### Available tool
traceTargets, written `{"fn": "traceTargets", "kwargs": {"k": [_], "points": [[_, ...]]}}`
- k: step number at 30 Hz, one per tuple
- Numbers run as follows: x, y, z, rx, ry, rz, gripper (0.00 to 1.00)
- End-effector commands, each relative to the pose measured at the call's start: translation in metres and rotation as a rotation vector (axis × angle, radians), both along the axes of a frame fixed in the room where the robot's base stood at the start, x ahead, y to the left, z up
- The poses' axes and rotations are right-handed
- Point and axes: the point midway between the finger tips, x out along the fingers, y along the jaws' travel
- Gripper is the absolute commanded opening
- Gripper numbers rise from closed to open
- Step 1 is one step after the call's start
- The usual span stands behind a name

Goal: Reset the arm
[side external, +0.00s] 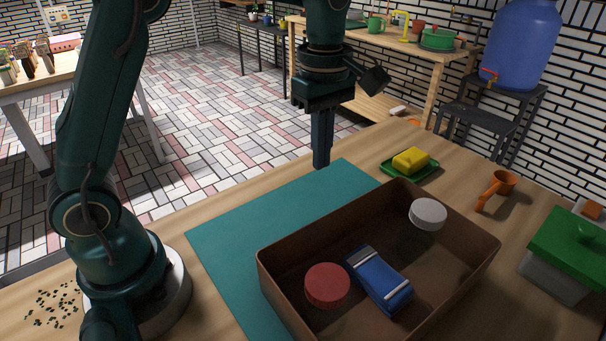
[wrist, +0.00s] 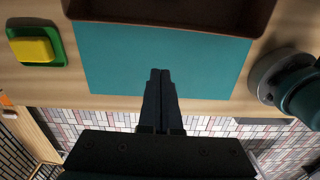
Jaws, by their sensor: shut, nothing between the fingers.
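My gripper (side external: 321,165) hangs pointing down above the far edge of the teal mat, shut and empty. In the wrist view its two fingers (wrist: 160,73) are pressed together over the teal mat (wrist: 205,60). The mat also shows in the side external view (side external: 225,245), lying flat on the wooden table. Nothing is held, and the gripper is clear of the brown box.
A brown box (side external: 275,280) on the mat holds a red round piece (side external: 327,286), a blue packet (side external: 379,280) and a white round piece (side external: 428,214).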

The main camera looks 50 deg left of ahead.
Motion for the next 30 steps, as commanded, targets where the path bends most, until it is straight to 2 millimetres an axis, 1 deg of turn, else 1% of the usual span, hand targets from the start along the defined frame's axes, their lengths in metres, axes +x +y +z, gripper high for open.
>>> {"fn": "traceTargets", "kwargs": {"k": [2,4,8,12,15,17,20,24,27,30], "points": [[0.001,0.001,0.014,-0.002,-0.038,0.002,0.0],[-0.005,0.001,0.027,-0.002,-0.071,0.004,0.0],[-0.027,0.003,0.051,0.0,-0.147,-0.035,0.0],[-0.056,0.005,0.067,0.021,-0.233,-0.193,0.0],[-0.078,0.006,0.07,0.05,-0.29,-0.345,0.0],[-0.09,0.007,0.07,0.075,-0.323,-0.447,0.0],[-0.111,0.008,0.064,0.129,-0.372,-0.639,0.0],[-0.137,0.009,0.045,0.232,-0.418,-0.963,0.0],[-0.148,0.009,0.029,0.297,-0.418,-1.175,0.0],[-0.153,0.009,0.017,0.334,-0.394,-1.341,0.0]]}}
